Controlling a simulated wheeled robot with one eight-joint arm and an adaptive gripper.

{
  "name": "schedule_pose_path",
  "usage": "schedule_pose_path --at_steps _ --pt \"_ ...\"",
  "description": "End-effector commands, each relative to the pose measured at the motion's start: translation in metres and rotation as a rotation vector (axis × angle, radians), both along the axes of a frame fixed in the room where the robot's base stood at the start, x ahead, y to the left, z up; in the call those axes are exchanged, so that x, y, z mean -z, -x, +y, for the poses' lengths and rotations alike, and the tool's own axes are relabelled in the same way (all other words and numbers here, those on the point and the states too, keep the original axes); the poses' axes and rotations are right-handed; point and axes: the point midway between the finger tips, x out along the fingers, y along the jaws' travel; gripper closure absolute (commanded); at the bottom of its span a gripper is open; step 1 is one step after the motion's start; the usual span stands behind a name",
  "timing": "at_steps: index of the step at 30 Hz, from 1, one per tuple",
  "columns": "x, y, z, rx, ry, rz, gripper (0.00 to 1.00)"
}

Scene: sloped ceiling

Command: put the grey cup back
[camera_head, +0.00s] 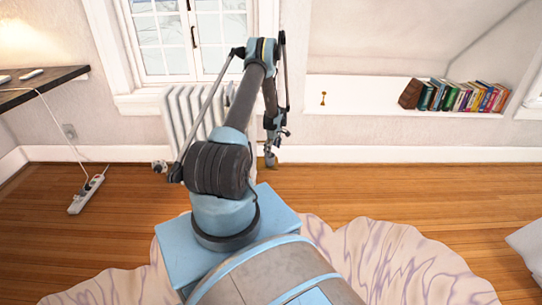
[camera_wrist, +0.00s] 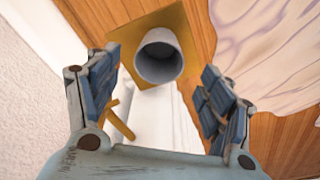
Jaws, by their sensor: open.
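The grey cup (camera_wrist: 159,58) shows in the wrist view with its round open mouth toward the camera. It appears to stand on a yellow-gold square surface (camera_wrist: 196,40). My gripper (camera_wrist: 163,92) is open, with one finger on each side of the picture. The cup lies beyond the gap between the fingertips, apparently untouched. In the head view my gripper (camera_head: 271,150) hangs low in front of the wall, right of the radiator. I cannot make out the cup clearly there.
A white radiator (camera_head: 185,112) stands under the window. A recessed white shelf (camera_head: 365,97) holds a row of books (camera_head: 463,96) and a small golden object (camera_head: 323,98). A pale patterned rug (camera_head: 395,262) lies on the wooden floor. A power strip (camera_head: 86,195) lies at left.

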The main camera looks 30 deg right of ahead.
Motion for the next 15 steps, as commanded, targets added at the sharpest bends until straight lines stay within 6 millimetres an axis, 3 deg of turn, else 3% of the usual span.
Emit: schedule_pose_path --at_steps 7,15 --pt "-0.036 0.004 -0.002 0.000 0.000 0.000 0.26" --pt "-0.053 0.006 -0.003 0.001 0.000 0.000 0.26"
